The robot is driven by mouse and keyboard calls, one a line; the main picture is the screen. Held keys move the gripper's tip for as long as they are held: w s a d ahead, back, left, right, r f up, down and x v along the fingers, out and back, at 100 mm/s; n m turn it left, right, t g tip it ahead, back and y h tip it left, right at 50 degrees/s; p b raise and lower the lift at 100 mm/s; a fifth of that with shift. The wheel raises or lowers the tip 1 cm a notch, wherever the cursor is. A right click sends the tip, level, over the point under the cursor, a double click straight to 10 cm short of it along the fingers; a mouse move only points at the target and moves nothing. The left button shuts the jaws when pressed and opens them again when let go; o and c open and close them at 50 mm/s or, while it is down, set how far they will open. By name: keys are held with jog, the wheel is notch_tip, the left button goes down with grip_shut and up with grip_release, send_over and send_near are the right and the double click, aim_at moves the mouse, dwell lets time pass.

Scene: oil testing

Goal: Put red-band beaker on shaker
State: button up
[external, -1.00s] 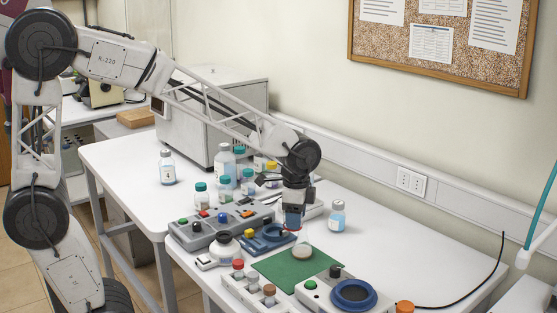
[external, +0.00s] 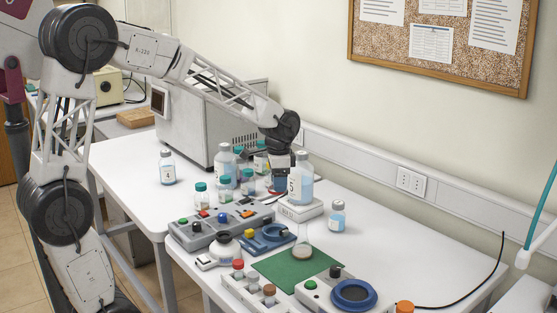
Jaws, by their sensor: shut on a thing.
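My gripper (external: 281,167) is at the back of the table, partly hidden by a large bottle marked 5 (external: 300,186). It is shut on a small vessel with blue in it (external: 280,185), seemingly the red-band beaker; its band is not clear here. I cannot tell for sure which device is the shaker. A unit with a round, blue-rimmed platform (external: 353,293) stands at the front right. A smaller blue unit (external: 265,238) with a yellow knob stands left of the green mat. The held vessel is apart from both units.
The large bottle stands on a white scale-like base (external: 299,210). Several capped bottles crowd left of my gripper, and a small bottle (external: 337,217) stands to the right. A grey control panel (external: 220,226) and a green mat (external: 296,263) lie in front. The table's right side is clear.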

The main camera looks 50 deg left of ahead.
jog(key=s+a+n, duration=0.2)
jog(key=a+n, duration=0.2)
jog(key=a, duration=1.7)
jog(key=s+a+n, duration=0.2)
jog(key=a+n, duration=0.2)
jog(key=a, duration=1.7)
jog(key=s+a+f+n, duration=0.1)
jog(key=s+a+n, duration=0.2)
jog(key=s+a, duration=0.85)
jog(key=s+a+n, duration=0.2)
jog(key=s+a, duration=0.7)
jog(key=a, duration=0.6)
notch_tip(320, 180, down, 9)
jog(key=shift+w+d+f, duration=0.1)
jog(key=shift+w+f, duration=0.05)
jog(key=shift+f, duration=0.5)
jog(key=shift+w+a+f, duration=0.25)
jog(key=shift+w+a, duration=0.95)
jog(key=shift+a, duration=1.2)
jog(key=shift+w+a+f, duration=0.2)
jog(key=shift+w+a, duration=1)
jog(key=shift+a, duration=1.2)
jog(key=shift+w+a+f, duration=0.25)
jog(key=shift+w+a, duration=0.95)
jog(key=shift+a, duration=1.2)
